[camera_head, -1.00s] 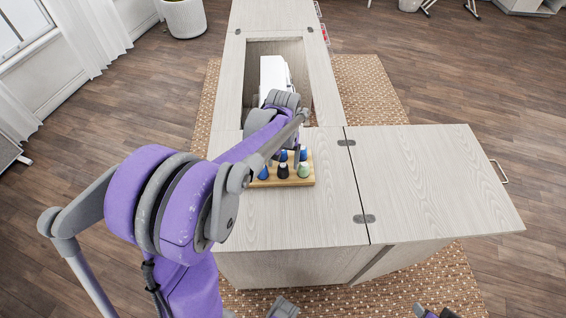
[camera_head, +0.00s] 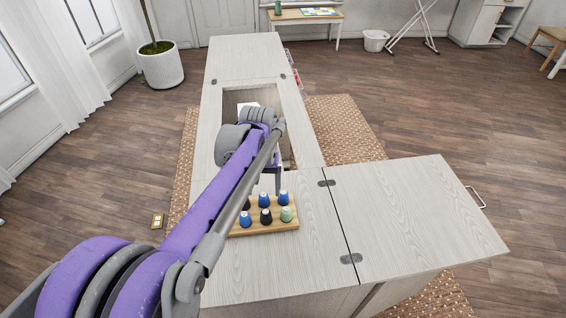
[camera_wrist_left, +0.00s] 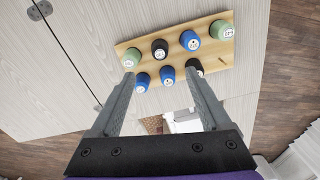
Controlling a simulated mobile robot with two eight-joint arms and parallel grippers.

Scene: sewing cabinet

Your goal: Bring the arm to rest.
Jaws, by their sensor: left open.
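My left arm reaches from the lower left over the cabinet (camera_head: 320,235). Its gripper (camera_head: 278,180) points down behind the wooden spool rack (camera_head: 262,228), partly hidden by the arm. In the left wrist view the gripper (camera_wrist_left: 160,76) is open, with spread fingers and nothing held. The rack (camera_wrist_left: 175,52) lies beyond the fingertips there, bearing several blue, black and green spools. In the head view, a green spool (camera_head: 286,213) and a black spool (camera_head: 266,216) stand on its front row. My right gripper is not in view.
The cabinet has an open well with a white object (camera_head: 247,106) inside, mostly hidden by my arm. A hinged leaf (camera_head: 410,215) spreads to the right, clear on top. A potted plant (camera_head: 162,68) and a back table (camera_head: 305,15) stand farther off.

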